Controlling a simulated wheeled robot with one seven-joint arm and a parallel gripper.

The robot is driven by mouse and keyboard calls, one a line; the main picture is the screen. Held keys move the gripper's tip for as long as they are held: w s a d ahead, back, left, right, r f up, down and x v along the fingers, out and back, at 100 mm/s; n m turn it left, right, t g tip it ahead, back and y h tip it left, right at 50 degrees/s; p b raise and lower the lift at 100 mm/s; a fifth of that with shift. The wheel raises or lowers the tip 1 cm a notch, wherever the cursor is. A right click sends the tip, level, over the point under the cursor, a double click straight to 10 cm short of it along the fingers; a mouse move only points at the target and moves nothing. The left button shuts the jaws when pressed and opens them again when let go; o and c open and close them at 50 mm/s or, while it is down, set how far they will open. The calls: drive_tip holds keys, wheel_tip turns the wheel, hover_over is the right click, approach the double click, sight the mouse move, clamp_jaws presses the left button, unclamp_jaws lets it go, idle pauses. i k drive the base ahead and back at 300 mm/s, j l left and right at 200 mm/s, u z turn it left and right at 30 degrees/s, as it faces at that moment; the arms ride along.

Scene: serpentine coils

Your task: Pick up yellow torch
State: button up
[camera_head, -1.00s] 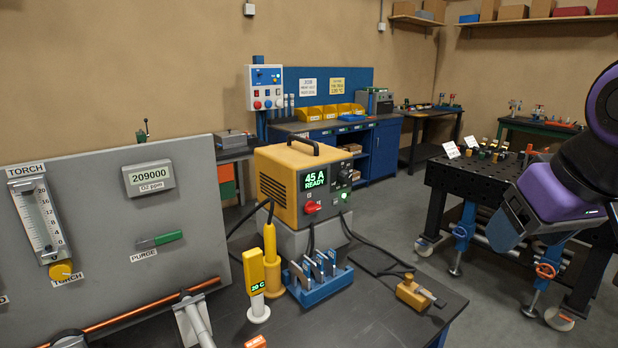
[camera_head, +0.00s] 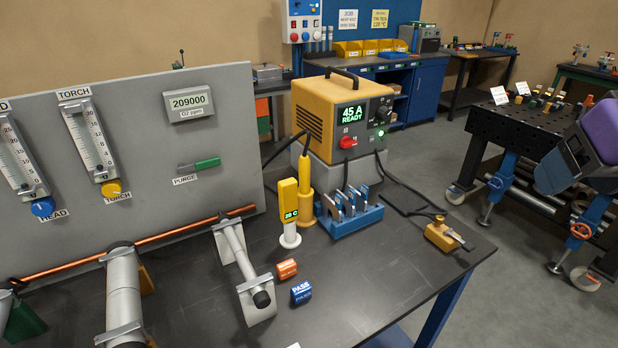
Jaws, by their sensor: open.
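The yellow torch (camera_head: 306,187) stands upright on the dark bench, its cable rising from the top toward the power unit. It is just behind a yellow-and-white thermometer (camera_head: 289,203) reading about 20 C, which partly covers it. A blue rack (camera_head: 352,221) with several grey pieces stands close at its right. Part of my purple and dark arm shows at the right edge, well away from the torch and out over the floor. No gripper fingers can be made out.
The yellow power unit (camera_head: 340,114) reads 45 A READY behind the torch. A grey gauge panel (camera_head: 225,140) stands at left. A clamped tube (camera_head: 240,255), an orange block (camera_head: 286,269) and a blue PASS block (camera_head: 301,292) lie in front. A yellow clamp (camera_head: 443,235) sits right; bench between is mostly clear.

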sight(304, 191)
drive_tip(key=i+l+u, duration=0.2)
drive_tip(key=u, duration=0.15)
drive_tip(key=i+l+u, duration=0.15)
drive_tip(key=l+u, duration=0.15)
drive_tip(key=i+l+u, duration=0.15)
drive_tip(key=l+u, duration=0.2)
